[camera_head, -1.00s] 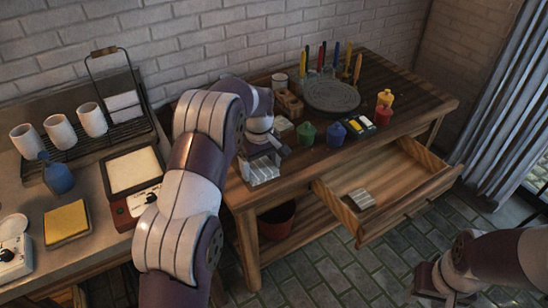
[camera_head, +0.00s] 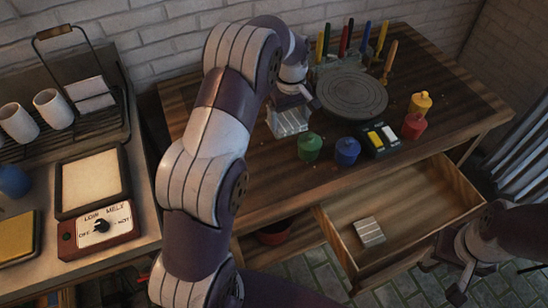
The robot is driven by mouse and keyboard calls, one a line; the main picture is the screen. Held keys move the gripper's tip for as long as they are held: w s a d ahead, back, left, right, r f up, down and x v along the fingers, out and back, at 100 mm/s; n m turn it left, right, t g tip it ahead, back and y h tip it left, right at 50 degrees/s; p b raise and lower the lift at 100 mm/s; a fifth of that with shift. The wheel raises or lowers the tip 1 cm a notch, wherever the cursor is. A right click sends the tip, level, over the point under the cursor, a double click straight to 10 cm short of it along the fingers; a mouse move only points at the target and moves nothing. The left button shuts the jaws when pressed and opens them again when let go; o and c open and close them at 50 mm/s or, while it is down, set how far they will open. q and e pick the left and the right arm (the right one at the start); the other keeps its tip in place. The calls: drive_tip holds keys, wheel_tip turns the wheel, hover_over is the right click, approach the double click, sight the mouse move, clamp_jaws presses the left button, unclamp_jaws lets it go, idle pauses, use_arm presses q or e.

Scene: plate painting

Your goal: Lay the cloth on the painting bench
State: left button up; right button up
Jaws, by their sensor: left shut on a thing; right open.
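My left gripper (camera_head: 295,92) is shut on a grey-and-white striped cloth (camera_head: 288,123), low over the painting bench (camera_head: 262,184). The cloth is left of the round dark turntable (camera_head: 351,95) and behind the green pot (camera_head: 310,147). I cannot tell whether the cloth touches the bench top. My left arm hides part of the bench's left side. A similar striped folded piece (camera_head: 369,232) lies in the bench's open drawer (camera_head: 410,205). My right gripper (camera_head: 460,283) is open and empty, low at the right in front of the drawer.
Blue (camera_head: 347,151), red (camera_head: 414,125) and yellow (camera_head: 420,102) pots and a small paint box (camera_head: 382,140) stand around the turntable. Several upright tools stand behind it. A side counter with a hot plate (camera_head: 92,182) is at left. The bench's front strip is clear.

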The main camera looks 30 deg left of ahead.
sight(281, 130)
use_arm(q)
drive_tip(key=s, duration=0.1)
drive_tip(key=s+p, duration=0.1)
drive_tip(key=s+f, duration=0.1)
drive_tip(key=shift+s+a, duration=0.3)
drive_tip(key=shift+s, duration=0.1)
drive_tip(key=s+f, duration=0.1)
drive_tip(key=s, duration=0.1)
drive_tip(key=s+a+f, duration=0.1)
drive_tip(key=s+f, duration=0.2)
drive_tip(key=s, duration=0.1)
drive_tip(key=shift+s+a+f+p, duration=0.25)
drive_tip(key=shift+p, duration=0.1)
drive_tip(key=shift+s+f, duration=0.2)
drive_tip(key=shift+f, duration=0.1)
wheel_tip(281, 130, down, 4)
drive_tip(key=shift+r, duration=0.25)
use_arm(e)
drive_tip(key=shift+s+f, duration=0.2)
drive_tip(key=shift+s, duration=0.35)
use_arm(q)
drive_tip(key=shift+f, duration=0.1)
use_arm(e)
drive_tip(key=shift+s, duration=0.1)
